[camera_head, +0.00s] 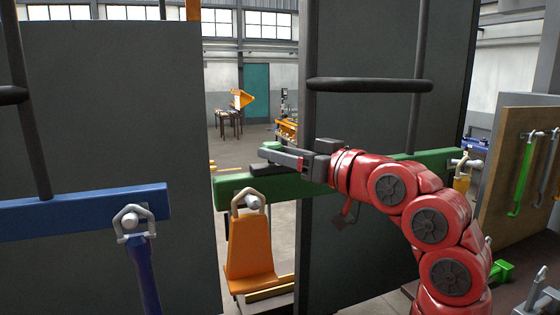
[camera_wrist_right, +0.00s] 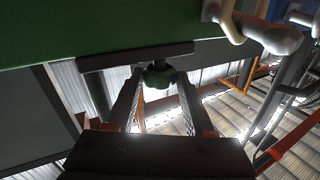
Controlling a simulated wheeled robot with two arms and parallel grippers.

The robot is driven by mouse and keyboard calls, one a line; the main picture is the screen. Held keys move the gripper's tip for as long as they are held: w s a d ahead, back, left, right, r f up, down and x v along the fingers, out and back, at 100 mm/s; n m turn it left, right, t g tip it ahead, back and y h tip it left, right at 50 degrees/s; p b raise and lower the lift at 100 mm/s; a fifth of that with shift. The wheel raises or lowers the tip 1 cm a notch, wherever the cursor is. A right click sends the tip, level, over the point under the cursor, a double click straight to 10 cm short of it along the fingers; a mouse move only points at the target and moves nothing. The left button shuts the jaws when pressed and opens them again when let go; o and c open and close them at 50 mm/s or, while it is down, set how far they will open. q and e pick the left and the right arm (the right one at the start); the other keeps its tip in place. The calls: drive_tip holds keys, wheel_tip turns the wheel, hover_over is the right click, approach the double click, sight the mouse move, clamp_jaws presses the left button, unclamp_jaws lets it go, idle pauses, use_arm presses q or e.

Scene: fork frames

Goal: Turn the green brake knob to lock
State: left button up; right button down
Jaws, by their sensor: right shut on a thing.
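The green brake knob (camera_wrist_right: 158,77) shows in the right wrist view as a small dark green piece below a dark strip (camera_wrist_right: 135,58) on a green beam (camera_wrist_right: 60,30). My right gripper (camera_wrist_right: 159,82) has one finger on each side of the knob and is shut on it. Whether the knob stands at a lock mark cannot be told. My left gripper is not in view.
A blue beam (camera_head: 70,210) with a shackle (camera_head: 133,220) crosses a dark panel at the left. An orange hanging piece (camera_head: 250,250) hangs by a shackle under the green beam. A dark panel (camera_head: 385,40) with a bar stands behind my right arm.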

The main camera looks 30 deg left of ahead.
drive_tip(key=shift+w+d+r+n+g+p, duration=0.15)
drive_tip(key=shift+w+n+g+p, duration=0.15)
drive_tip(key=shift+g, duration=0.1)
drive_tip(key=n+g+p, duration=0.1)
drive_tip(key=g+p, duration=0.1)
drive_tip(key=shift+w+r+n+g+y+p, duration=0.1)
drive_tip(key=shift+n+g+y+p, duration=0.25)
drive_tip(key=shift+n+g+y, duration=0.05)
drive_tip(key=shift+n+g+p, duration=0.4)
drive_tip(key=shift+g+p, duration=0.2)
drive_tip(key=shift+p, duration=0.05)
drive_tip(key=shift+w+f+n+g, duration=0.1)
drive_tip(key=shift+f+n+g, duration=0.1)
drive_tip(key=shift+n+g, duration=0.15)
drive_tip(key=shift+c, duration=1.4)
unclamp_jaws()
